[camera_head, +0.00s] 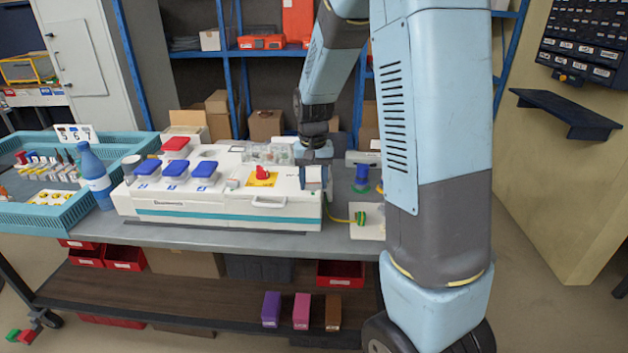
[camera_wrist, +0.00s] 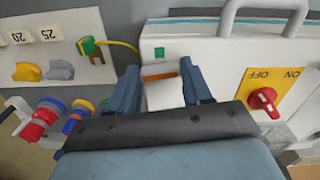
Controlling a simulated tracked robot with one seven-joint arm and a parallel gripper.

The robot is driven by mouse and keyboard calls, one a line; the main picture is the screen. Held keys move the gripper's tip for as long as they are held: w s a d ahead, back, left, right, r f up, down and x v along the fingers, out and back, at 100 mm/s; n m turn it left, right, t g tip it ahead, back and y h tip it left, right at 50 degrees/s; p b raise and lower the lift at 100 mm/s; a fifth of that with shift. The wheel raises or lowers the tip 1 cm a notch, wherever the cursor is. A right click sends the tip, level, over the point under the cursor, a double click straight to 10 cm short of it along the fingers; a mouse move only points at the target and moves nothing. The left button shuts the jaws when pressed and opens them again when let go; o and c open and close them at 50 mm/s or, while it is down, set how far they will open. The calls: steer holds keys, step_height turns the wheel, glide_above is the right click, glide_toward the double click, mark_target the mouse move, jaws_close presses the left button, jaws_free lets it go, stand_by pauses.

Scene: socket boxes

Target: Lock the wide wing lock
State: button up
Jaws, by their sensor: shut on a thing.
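The white machine box (camera_head: 215,212) stands on the table, with a teal stripe along its front. My gripper (camera_head: 316,178) reaches down at the right end of the box. In the wrist view my gripper (camera_wrist: 162,90) has its two blue fingers on either side of a white block with an orange strip (camera_wrist: 163,94). It is shut on this block, which looks like the wide wing lock at the box's edge. The block's lower part is hidden by my gripper's dark body, so I cannot tell its lock position.
A red rotary switch (camera_wrist: 264,99) on a yellow ON/OFF plate and a white handle (camera_head: 268,202) are close by on the box. A green-yellow plug (camera_head: 361,218) with a yellow cable lies to the right. A blue bottle (camera_head: 95,178) and teal crate (camera_head: 45,222) stand left.

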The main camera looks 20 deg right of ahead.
mark_target(313, 183)
steer(key=shift+m, duration=0.8)
steer(key=o, duration=1.1)
steer(key=shift+c, duration=0.2)
step_height(313, 183, up, 14)
steer(key=shift+f, duration=0.15)
